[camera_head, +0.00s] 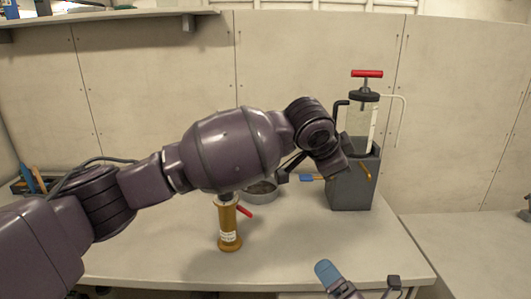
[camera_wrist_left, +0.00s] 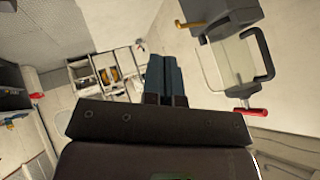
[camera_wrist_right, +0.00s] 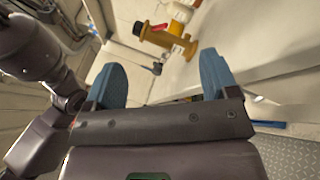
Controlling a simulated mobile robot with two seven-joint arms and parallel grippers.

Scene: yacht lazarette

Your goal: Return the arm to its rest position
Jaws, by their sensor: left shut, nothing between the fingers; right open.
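My left arm reaches across the middle of the head view from the left. Its gripper (camera_head: 306,177) has blue fingers and is near the front left of the grey box. In the left wrist view the left fingers (camera_wrist_left: 166,75) are shut together with nothing between them. My right gripper (camera_head: 358,276) is low at the bottom of the head view, near the front edge of the bench. In the right wrist view its blue fingers (camera_wrist_right: 162,75) are spread wide and empty.
A grey box (camera_head: 352,188) holds a clear pump with a red handle (camera_head: 367,74). A brass cylinder (camera_head: 229,232) stands on the bench (camera_head: 180,240), partly behind my left arm. A round metal bowl (camera_head: 262,195) is behind it. The bench's front right is clear.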

